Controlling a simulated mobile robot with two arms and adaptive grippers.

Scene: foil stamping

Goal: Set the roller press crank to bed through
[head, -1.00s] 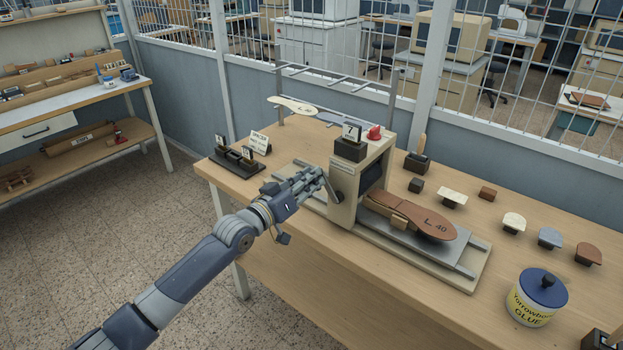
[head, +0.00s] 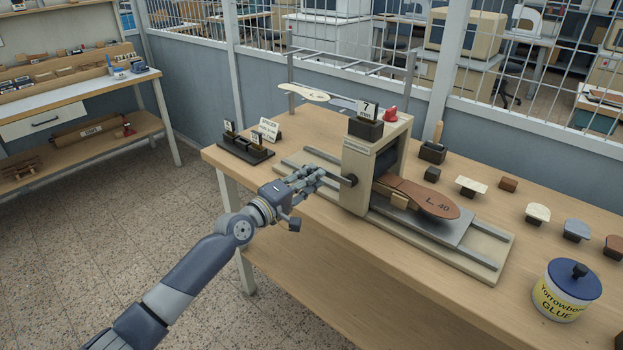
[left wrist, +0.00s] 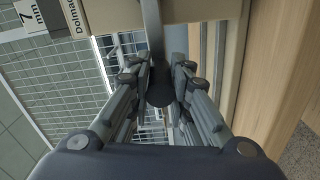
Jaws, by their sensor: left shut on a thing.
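The roller press (head: 392,150) stands on the wooden bench, with its crank (head: 347,179) on its left side. The crank arm points left, close to level, in the head view. My left gripper (head: 321,174) is shut on the crank's handle end. In the left wrist view the dark crank handle (left wrist: 159,92) sits between the fingers (left wrist: 161,85). The fingers hide much of the handle in the head view. A brown sole marked L 40 (head: 432,200) lies on the press bed (head: 450,232), its left part under the press body. My right gripper is not in view.
A black block with a "7" card (head: 366,128) and a red knob (head: 389,114) sit on top of the press. A dark stand with small cards (head: 245,148) is at the bench's left. The glue jar (head: 566,290) and several small blocks are at right.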

